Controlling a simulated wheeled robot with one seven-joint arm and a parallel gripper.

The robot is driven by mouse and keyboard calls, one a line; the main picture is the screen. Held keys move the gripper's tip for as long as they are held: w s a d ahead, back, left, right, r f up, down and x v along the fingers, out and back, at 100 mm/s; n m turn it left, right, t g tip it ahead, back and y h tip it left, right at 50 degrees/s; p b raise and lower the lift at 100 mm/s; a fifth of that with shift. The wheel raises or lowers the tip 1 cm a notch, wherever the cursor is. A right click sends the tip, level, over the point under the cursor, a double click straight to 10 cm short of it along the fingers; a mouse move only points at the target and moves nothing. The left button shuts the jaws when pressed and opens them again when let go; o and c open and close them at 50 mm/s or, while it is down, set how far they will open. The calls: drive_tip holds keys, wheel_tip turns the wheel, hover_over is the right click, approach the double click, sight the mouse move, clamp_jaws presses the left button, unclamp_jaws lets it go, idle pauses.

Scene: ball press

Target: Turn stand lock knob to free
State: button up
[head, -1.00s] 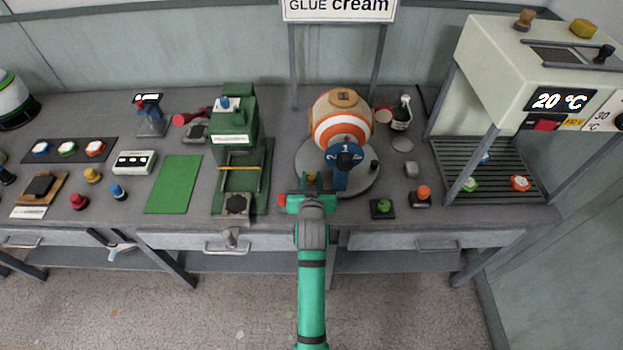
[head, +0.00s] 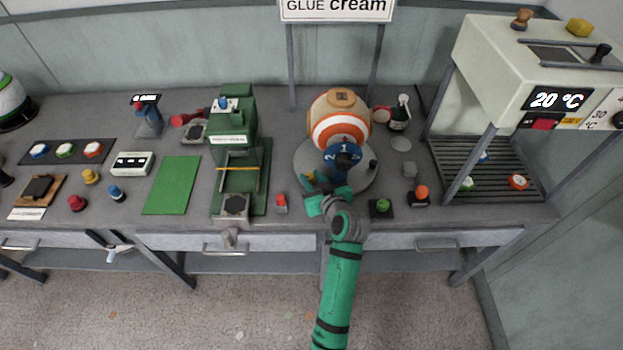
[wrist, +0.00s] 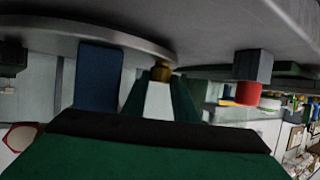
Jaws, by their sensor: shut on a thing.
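The stand is a grey round base (head: 358,186) with a blue numbered post (head: 343,158) under an orange-and-white striped ball (head: 341,122). The lock knob is a small brass knob (wrist: 162,71) at the base's edge, beside the blue post in the wrist view (wrist: 98,75). My gripper (head: 314,190) is at the front left of the base, angled up and left. In the wrist view, my two green fingers (wrist: 161,88) close around the brass knob. In the head view the knob is mostly hidden by my gripper, so its setting cannot be read.
A red button block (head: 281,204) stands just left of my gripper. A green button (head: 381,206) and an orange-topped knob (head: 421,194) lie to the right. The green press (head: 259,180) is further left. A dark knob (head: 373,164) sits on the base's right.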

drive_tip(key=shift+f, duration=0.1)
drive_tip(key=o, duration=1.1)
drive_tip(key=shift+c, duration=0.2)
drive_tip(key=shift+a+m+t+h, duration=0.2)
drive_tip(key=shift+m+t+h, duration=0.1)
drive_tip(key=shift+m+h, duration=0.8)
drive_tip(key=shift+a+m+t+h, duration=0.2)
drive_tip(key=shift+m+t+h, duration=0.1)
drive_tip(key=shift+m+h, duration=0.8)
drive_tip(key=v, duration=1.1)
drive_tip(key=s+f, duration=0.3)
drive_tip(key=s, duration=0.7)
drive_tip(key=s+f+t, duration=0.1)
drive_tip(key=s+f, duration=0.3)
drive_tip(key=s, duration=0.6)
drive_tip(key=shift+s+f+h, duration=0.15)
drive_tip(key=shift+f+h, duration=0.1)
drive_tip(key=shift+h, duration=0.05)
